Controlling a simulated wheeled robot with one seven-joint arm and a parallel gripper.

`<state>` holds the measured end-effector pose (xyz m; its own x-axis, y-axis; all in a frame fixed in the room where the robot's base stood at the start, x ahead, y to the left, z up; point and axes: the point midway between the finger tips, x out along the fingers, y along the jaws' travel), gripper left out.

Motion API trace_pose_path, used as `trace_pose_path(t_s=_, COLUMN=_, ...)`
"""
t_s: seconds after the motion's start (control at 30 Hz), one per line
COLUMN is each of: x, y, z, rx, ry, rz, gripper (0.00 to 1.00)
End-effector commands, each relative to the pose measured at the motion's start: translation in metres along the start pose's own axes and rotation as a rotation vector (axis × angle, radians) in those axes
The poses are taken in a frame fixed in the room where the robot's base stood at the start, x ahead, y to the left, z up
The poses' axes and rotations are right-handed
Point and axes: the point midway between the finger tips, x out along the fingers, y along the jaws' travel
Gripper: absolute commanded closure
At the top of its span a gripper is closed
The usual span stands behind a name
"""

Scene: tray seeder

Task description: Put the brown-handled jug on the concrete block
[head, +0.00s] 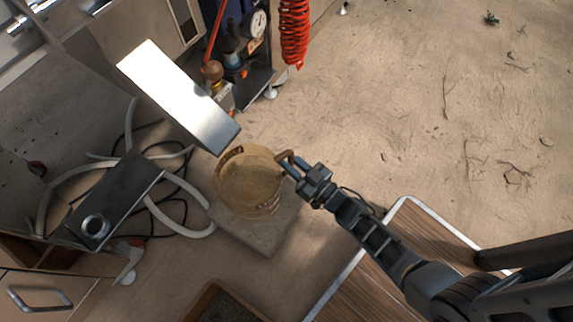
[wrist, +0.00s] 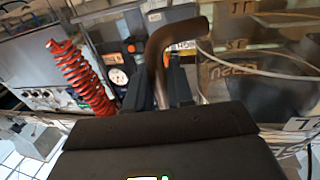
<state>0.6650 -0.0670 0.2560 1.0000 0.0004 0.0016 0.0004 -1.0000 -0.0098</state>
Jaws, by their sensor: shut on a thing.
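The jug (head: 246,184) is a round, see-through amber vessel with dark marks on its wall. Its brown handle (head: 284,156) faces right, toward my gripper (head: 294,170). My gripper is shut on the handle. In the wrist view the curved brown handle (wrist: 163,50) rises between the dark fingers of my gripper (wrist: 158,92), and the clear jug wall (wrist: 228,72) with lettering lies behind. The grey concrete block (head: 268,236) lies under the jug in the head view. The jug covers much of its top, and I cannot tell whether they touch.
A shiny metal slab (head: 180,97) is close to the jug at upper left. Pale hoses (head: 180,190) lie to the left. A wooden bin (head: 222,303) and a wood-topped surface (head: 350,292) are in front. Sandy floor (head: 400,110) at right is mostly open.

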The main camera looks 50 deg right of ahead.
Motion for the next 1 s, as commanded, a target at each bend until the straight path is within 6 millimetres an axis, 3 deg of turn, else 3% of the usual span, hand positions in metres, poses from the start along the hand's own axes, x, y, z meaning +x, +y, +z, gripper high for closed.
trace_pose_path(t_s=0.17, x=0.016, y=0.005, z=0.011, rx=0.001, ry=0.000, rz=0.000, gripper=1.00)
trace_pose_path(t_s=0.33, x=0.018, y=0.005, z=0.021, rx=0.001, ry=0.000, rz=0.001, gripper=1.00)
trace_pose_path(t_s=0.57, x=0.017, y=0.006, z=0.051, rx=0.002, ry=0.000, rz=0.001, gripper=1.00)
trace_pose_path(t_s=0.93, x=0.017, y=0.005, z=0.052, rx=0.002, ry=0.000, rz=-0.001, gripper=1.00)
trace_pose_path(t_s=0.97, x=0.017, y=0.005, z=0.053, rx=0.001, ry=-0.002, rz=-0.001, gripper=0.77)
trace_pose_path(t_s=1.0, x=0.017, y=0.005, z=0.053, rx=0.001, ry=-0.001, rz=-0.001, gripper=0.73)
